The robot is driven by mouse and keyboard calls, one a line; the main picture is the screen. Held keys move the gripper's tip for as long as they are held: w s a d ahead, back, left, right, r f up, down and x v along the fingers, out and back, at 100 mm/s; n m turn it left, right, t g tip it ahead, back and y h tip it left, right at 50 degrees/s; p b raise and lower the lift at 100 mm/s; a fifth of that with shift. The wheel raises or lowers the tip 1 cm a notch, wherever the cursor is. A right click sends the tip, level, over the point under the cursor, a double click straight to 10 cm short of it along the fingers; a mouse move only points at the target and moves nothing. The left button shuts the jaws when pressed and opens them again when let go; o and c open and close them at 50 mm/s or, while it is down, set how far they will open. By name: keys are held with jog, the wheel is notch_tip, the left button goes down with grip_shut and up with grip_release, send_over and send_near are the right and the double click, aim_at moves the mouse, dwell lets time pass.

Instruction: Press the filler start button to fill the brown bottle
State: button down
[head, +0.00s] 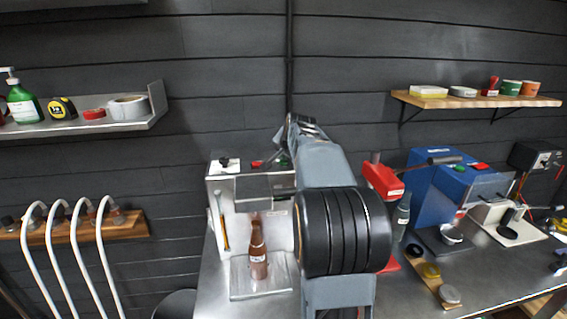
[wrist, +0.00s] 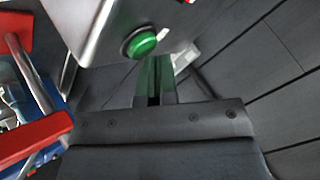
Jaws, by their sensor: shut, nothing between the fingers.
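The filler (head: 227,187) is a pale metal box on the bench, left of my arm in the head view. The brown bottle (head: 258,252) stands upright beneath it on a clear-looking base plate (head: 246,291). A red button (head: 257,163) shows on the filler's top. The round green button (wrist: 141,44) on a pale panel shows in the wrist view. My gripper (wrist: 158,62) is shut and empty, its fingertips just right of and below the green button. I cannot tell whether they touch it.
A red capping-type press (head: 383,181) and a blue machine (head: 437,190) stand right of my arm. Caps lie on a wooden strip (head: 433,284). Shelves (head: 478,101) hang on the dark wall. White curved tubes (head: 103,250) stand at left.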

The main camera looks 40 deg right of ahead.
aim_at(286, 161)
jog(key=shift+f, duration=0.15)
dwell(0.4)
jog(key=shift+r+p, duration=0.55)
jog(key=shift+r, duration=0.25)
notch_tip(286, 161, up, 3)
jog(key=shift+f+p, duration=0.2)
jog(key=shift+p, duration=0.85)
jog(key=shift+r, duration=1.2)
